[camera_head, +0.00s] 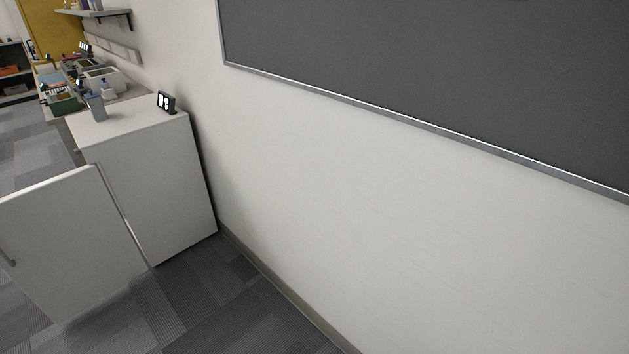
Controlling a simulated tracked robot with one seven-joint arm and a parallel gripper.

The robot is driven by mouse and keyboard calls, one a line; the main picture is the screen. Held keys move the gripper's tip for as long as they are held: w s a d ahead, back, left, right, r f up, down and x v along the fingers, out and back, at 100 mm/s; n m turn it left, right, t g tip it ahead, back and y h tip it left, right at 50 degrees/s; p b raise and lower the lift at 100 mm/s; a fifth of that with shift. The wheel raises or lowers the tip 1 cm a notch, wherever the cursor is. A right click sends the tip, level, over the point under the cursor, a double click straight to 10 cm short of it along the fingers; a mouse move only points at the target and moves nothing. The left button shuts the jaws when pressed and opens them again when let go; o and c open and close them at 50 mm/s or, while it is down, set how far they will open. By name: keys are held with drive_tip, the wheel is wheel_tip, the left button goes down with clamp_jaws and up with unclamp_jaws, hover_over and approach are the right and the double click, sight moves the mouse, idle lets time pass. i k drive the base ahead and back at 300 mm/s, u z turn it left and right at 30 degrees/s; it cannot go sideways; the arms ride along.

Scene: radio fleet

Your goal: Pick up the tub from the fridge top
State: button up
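A white fridge (160,190) stands against the wall at the left, seen from its side. On its top (130,122) a grey-blue cup-like tub (95,107) stands upright near the far left corner. A small dark device with a lit screen (166,102) stands on the same top near the wall. My gripper is not in this view.
A white door-like panel (70,240) juts out left of the fridge, apparently its open door. Behind is a counter (125,93) with a green bin (64,104), a pump bottle (106,88) and boxes. A grey board (430,70) hangs on the wall. Carpet (230,310) in front is clear.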

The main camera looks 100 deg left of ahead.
sight(97, 111)
drive_tip(key=z, duration=0.45)
drive_tip(key=i, duration=0.15)
drive_tip(key=u, duration=3.5)
drive_tip(key=i, duration=0.25)
drive_tip(key=u, duration=1.85)
drive_tip(key=k, duration=0.6)
drive_tip(key=u, duration=0.4)
drive_tip(key=i, duration=1.65)
drive_tip(key=z, duration=0.35)
